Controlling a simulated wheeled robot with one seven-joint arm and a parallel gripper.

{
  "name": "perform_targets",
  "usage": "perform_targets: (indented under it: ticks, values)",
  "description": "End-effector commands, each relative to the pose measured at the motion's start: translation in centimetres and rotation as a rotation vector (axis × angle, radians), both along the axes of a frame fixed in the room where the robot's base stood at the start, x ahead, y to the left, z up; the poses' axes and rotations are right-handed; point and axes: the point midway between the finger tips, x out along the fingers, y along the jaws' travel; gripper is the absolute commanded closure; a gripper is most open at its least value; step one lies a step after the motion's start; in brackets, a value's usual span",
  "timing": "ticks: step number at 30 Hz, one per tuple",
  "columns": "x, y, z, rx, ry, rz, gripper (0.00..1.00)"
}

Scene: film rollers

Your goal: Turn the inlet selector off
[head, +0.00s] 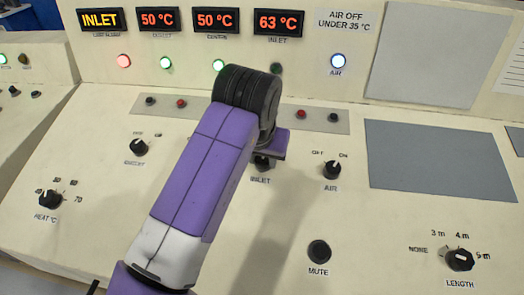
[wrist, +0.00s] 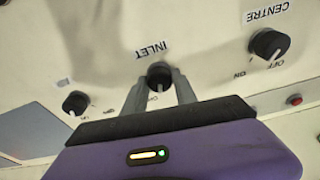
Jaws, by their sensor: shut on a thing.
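The inlet selector is a small black knob (head: 263,163) on the sloping cream panel, above its INLET label and partly hidden by my arm in the head view. In the wrist view the knob (wrist: 159,74) sits between the two grey fingers of my gripper (wrist: 158,84), which are shut on it from both sides. Part of an OFF label shows between the fingers; the other position label is hidden. I cannot clearly tell where the knob's pointer stands. In the head view my purple gripper (head: 272,143) is over the knob and its fingertips are mostly hidden.
The AIR knob (head: 332,169) is to the right, and the CENTRE knob (wrist: 269,44) shows in the wrist view. A yellow INLET display (head: 101,20) is lit above.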

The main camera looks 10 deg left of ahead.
Motion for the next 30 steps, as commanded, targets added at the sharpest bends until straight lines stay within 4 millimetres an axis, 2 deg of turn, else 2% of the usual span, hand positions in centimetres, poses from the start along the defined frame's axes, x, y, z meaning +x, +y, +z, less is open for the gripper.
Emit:
perform_targets:
  ticks: [14, 30]
  values:
    - [-0.08, -0.55, 0.75, -0.085, 0.011, 0.323, 1.0]
    - [-0.11, -0.34, 0.33, -0.161, 0.014, 0.683, 1.0]
